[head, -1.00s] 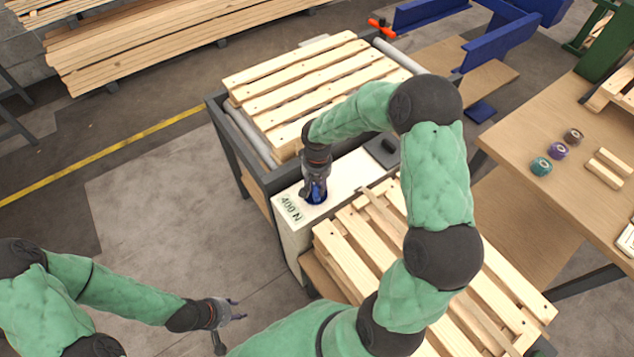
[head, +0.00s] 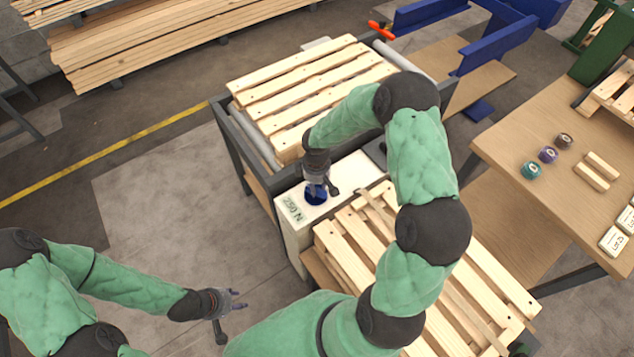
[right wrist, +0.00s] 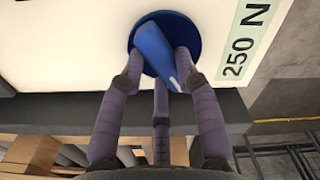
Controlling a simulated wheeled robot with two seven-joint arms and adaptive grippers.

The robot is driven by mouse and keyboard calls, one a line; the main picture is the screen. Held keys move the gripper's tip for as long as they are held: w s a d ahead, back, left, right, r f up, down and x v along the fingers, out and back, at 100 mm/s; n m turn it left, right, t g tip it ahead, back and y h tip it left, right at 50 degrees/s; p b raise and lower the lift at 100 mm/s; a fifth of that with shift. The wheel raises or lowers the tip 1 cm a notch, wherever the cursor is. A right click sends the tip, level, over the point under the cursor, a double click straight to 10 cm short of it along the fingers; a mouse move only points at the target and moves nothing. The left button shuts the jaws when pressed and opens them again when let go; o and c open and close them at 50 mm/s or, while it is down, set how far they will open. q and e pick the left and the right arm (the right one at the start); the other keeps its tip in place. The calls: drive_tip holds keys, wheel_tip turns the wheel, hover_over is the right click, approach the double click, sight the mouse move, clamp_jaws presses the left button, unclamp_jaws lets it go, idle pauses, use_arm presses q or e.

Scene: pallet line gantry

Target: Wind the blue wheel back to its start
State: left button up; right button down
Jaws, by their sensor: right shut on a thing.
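The blue wheel (head: 316,194) sits on top of a white box (head: 346,176) beside the roller conveyor. In the right wrist view the blue wheel (right wrist: 165,45) shows as a disc with a raised bar and a light pointer mark. My right gripper (head: 316,186) reaches down onto it, and its fingers (right wrist: 160,70) are shut on the bar. A label (head: 292,207) on the box reads 250 N; it also shows in the right wrist view (right wrist: 247,40). My left gripper (head: 238,300) is open and empty over the floor at the lower left.
A slatted pallet (head: 310,90) lies on the conveyor behind the box. Another pallet (head: 420,260) is in front, under my right arm. A wooden table (head: 510,150) at the right holds several small rolls and blocks.

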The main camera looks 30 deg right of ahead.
drive_tip(key=n+p, duration=0.2)
drive_tip(key=n, duration=0.1)
drive_tip(key=shift+a+r+n, duration=0.1)
drive_tip(key=shift+n, duration=0.3)
drive_tip(key=n+p, duration=0.2)
drive_tip(key=n, duration=0.1)
drive_tip(key=shift+a, duration=0.1)
drive_tip(key=n+p, duration=0.2)
drive_tip(key=n, duration=0.2)
drive_tip(key=shift+w+a+p, duration=0.1)
drive_tip(key=shift+p, duration=0.3)
drive_tip(key=n+p, duration=0.2)
drive_tip(key=n, duration=0.1)
drive_tip(key=shift+n, duration=0.4)
drive_tip(key=n+p, duration=0.2)
drive_tip(key=n, duration=0.1)
drive_tip(key=shift+a+n, duration=0.15)
drive_tip(key=shift+n, duration=0.15)
drive_tip(key=n+p, duration=0.3)
drive_tip(key=n, duration=0.1)
drive_tip(key=shift+a+n, duration=0.1)
drive_tip(key=shift+n, duration=0.2)
drive_tip(key=n+p, duration=0.1)
drive_tip(key=n, duration=0.2)
drive_tip(key=shift+s+p, duration=0.2)
drive_tip(key=shift+p, duration=0.2)
drive_tip(key=shift+s+n+p, duration=0.1)
drive_tip(key=shift+n+p, duration=0.6)
drive_tip(key=shift+n, duration=1.5)
